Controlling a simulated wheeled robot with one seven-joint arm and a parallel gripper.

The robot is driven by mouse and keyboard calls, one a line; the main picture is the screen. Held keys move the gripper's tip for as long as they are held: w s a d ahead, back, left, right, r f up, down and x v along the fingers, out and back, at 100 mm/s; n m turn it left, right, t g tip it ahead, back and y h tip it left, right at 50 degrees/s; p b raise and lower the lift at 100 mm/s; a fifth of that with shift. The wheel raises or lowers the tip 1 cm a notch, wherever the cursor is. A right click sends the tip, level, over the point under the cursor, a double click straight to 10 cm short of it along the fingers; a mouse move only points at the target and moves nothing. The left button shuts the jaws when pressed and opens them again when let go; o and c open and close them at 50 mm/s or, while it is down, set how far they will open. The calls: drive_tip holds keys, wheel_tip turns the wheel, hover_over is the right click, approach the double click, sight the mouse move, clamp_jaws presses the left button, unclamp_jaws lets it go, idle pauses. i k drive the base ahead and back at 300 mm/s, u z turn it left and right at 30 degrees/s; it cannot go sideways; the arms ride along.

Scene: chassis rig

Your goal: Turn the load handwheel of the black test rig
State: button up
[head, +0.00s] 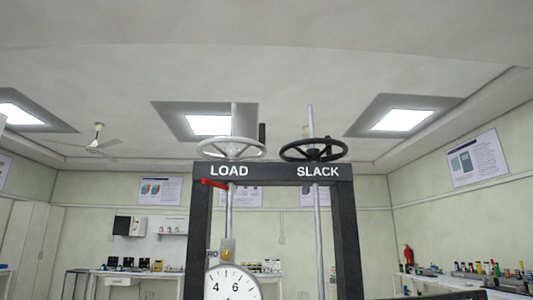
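The black test rig (342,240) stands in the middle of the head view, with two uprights and a top beam. The load handwheel (231,149) is light grey or silver and sits above the beam on the left, over the white word LOAD. A dark upright handle (262,137) rises at its right rim. A black slack handwheel (313,150) sits on the right over the word SLACK. A white dial (232,285) hangs under the load rod, cut by the lower edge. My gripper is not in view.
Benches with small items line the back wall (150,272) and the right wall (470,280). A red extinguisher (408,255) is at the right. The space above the handwheels is clear up to the ceiling. A dark edge shows at bottom right.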

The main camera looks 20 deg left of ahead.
sight(229, 152)
drive_tip(key=z, duration=0.6)
drive_tip(key=k, duration=1.3)
drive_tip(key=u, duration=0.75)
drive_tip(key=i, duration=1)
drive_tip(key=z, duration=0.05)
